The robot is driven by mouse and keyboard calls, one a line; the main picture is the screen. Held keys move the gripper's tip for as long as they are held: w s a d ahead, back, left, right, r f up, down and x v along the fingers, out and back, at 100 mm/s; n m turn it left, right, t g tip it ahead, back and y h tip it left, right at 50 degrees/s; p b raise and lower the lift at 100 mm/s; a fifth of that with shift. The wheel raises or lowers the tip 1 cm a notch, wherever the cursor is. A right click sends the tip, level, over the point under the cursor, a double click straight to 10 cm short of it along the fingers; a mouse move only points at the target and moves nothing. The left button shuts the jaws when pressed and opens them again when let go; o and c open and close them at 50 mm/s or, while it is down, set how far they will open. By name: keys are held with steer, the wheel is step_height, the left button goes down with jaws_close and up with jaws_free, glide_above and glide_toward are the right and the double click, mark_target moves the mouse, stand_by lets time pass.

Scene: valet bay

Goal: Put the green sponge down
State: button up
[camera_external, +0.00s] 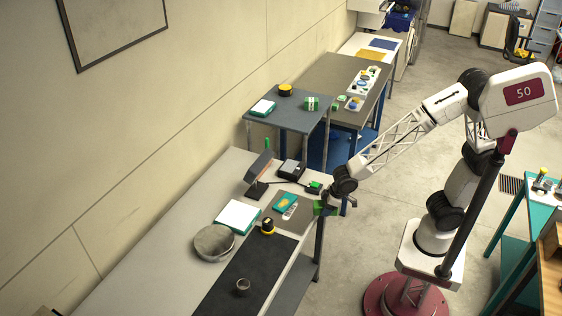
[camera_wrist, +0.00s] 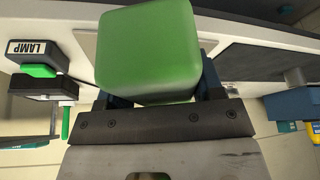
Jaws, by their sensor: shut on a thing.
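The green sponge (camera_wrist: 147,48) is a rounded block, close up at the top middle of the wrist view. My gripper (camera_wrist: 162,90) is shut on it, with a dark finger on each side. In the external view the sponge (camera_external: 319,208) is a small dark green shape at the end of my arm, near the front right edge of the long pale bench (camera_external: 165,250). My gripper (camera_external: 328,205) is small there and partly merges with the sponge. I cannot tell how high the sponge is above the bench.
A black box labelled LAMP (camera_wrist: 30,52) shows in the wrist view. Open floor lies right of the bench.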

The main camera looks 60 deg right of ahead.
steer(key=shift+s+d, duration=0.15)
steer(key=shift+s, duration=0.1)
stand_by(0.7)
steer(key=w+a+n, duration=0.1)
steer(key=a, duration=0.6)
steer(key=w+a+n+y, duration=0.1)
steer(key=w+a+n, duration=0.1)
steer(key=a, duration=0.5)
steer(key=w+a+n, duration=0.1)
steer(key=w+a, duration=0.1)
steer(key=a, duration=0.6)
steer(key=shift+f+n+g, duration=0.15)
steer(key=shift+n+g, duration=0.15)
steer(key=shift+g, duration=0.1)
steer(key=w+a, duration=0.3)
steer(key=w, duration=0.1)
steer(key=w+a+f, duration=0.1)
steer(key=w+a, duration=0.6)
steer(key=w, duration=0.1)
steer(key=shift+w+a+f, duration=0.1)
steer(key=shift+a+f, duration=0.1)
steer(key=shift+f, duration=0.05)
